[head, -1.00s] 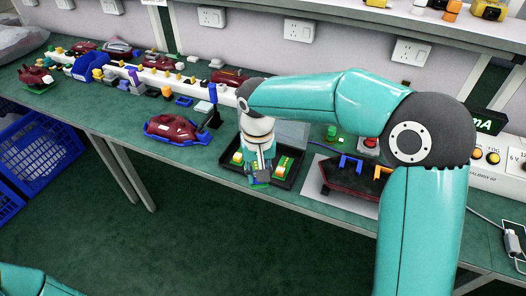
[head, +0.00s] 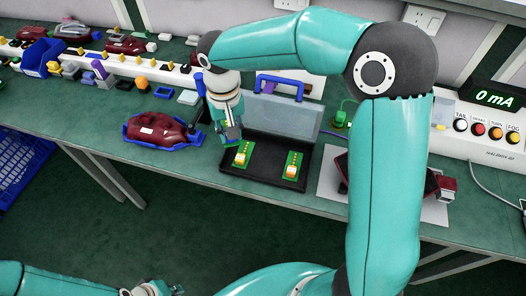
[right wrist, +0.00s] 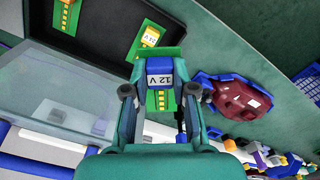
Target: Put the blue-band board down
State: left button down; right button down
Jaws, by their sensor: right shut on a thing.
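The blue-band board (right wrist: 160,78), a green board with a blue part labelled 12 V, is between the fingers of my right gripper (right wrist: 160,92). In the head view my right gripper (head: 231,138) hangs over the left back edge of the open black case (head: 262,180), apart from its floor. Two green boards with pale and yellow parts lie in the case, a left one (head: 243,153) and a right one (head: 292,165). My left gripper (head: 155,289) is at the bottom edge, partly cut off, its fingers unclear.
A dark red lamp (head: 160,128) sits in a blue cradle left of the case. The clear lid (head: 285,118) stands open behind it. My right arm partly hides a pale mat (head: 328,190) on the right. A long row of parts fills the bench's back left.

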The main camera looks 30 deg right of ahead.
jog(key=shift+d+r, duration=0.1)
jog(key=shift+d, duration=0.05)
jog(key=shift+s+d+r, duration=0.1)
jog(key=shift+d, duration=0.05)
jog(key=s+d+r+m+p, duration=0.1)
jog(key=s+d+r+m, duration=0.4)
jog(key=d+r+m, duration=0.1)
send_over(265, 168)
jog(key=shift+m, duration=0.3)
notch_tip(265, 168, down, 14)
jog(key=shift+d+f, duration=0.1)
jog(key=shift+f, duration=2.6)
jog(key=shift+f, duration=0.1)
jog(key=c, duration=0.9)
grip_release()
jog(key=shift+c, duration=0.2)
